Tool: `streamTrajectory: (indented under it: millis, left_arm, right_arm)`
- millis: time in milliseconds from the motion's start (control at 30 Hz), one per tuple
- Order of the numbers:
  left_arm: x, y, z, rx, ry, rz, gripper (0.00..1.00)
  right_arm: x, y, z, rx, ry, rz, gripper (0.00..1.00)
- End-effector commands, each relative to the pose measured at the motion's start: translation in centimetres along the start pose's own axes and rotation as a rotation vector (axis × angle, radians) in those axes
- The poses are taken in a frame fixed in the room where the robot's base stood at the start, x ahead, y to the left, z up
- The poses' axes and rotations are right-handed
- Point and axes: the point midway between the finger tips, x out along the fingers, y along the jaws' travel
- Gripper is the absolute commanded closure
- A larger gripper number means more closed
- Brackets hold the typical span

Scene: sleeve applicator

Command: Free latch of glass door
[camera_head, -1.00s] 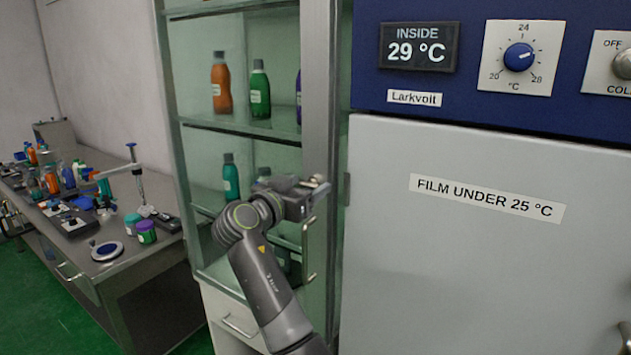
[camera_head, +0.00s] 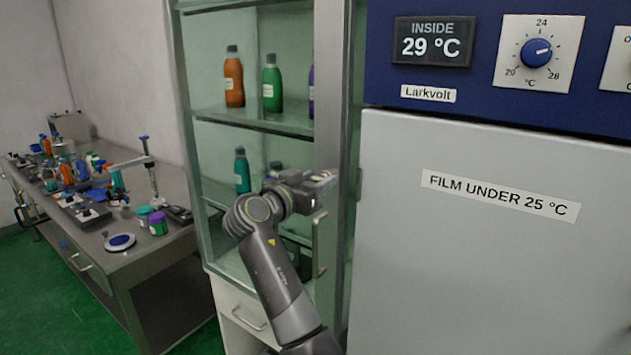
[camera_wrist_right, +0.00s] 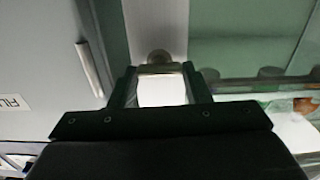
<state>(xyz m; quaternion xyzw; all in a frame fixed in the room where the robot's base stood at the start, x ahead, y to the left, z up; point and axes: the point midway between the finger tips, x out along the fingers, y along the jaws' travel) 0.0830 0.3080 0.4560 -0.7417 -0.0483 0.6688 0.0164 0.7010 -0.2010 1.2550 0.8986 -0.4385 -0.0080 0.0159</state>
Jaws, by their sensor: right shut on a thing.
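The glass door (camera_head: 262,150) of the tall cabinet looks closed, with a metal frame along its right side. My right gripper (camera_head: 322,180) is at that frame, above the door's bar handle (camera_head: 320,245). In the right wrist view, a small round metal latch (camera_wrist_right: 158,58) stands at the tips of my right gripper (camera_wrist_right: 160,70), which is shut on it. The fingers hide part of the latch, so its turn cannot be told. My left gripper is in neither view.
A grey cabinet (camera_head: 480,270) with a blue control panel (camera_head: 490,90) stands close on the right. Bottles such as the orange one (camera_head: 234,78) stand on shelves behind the glass. A cluttered steel bench (camera_head: 150,260) is on the left, with green floor before it.

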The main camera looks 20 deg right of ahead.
Motion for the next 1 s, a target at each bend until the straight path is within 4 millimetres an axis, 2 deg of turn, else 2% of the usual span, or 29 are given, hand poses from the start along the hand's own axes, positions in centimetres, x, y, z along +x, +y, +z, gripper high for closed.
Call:
streamTrajectory:
  millis: [267, 667, 1000]
  left_arm:
    - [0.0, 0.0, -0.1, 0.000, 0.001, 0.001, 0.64]
    - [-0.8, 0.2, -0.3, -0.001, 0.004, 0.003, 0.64]
    - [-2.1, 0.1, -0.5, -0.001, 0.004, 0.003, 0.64]
  right_arm:
    - [0.0, -0.1, 0.0, -0.165, 0.001, 0.000, 0.79]
    - [0.0, -0.3, -0.1, -0.540, 0.001, 0.001, 0.79]
    - [0.0, -0.4, -0.1, -0.864, 0.001, 0.001, 0.79]
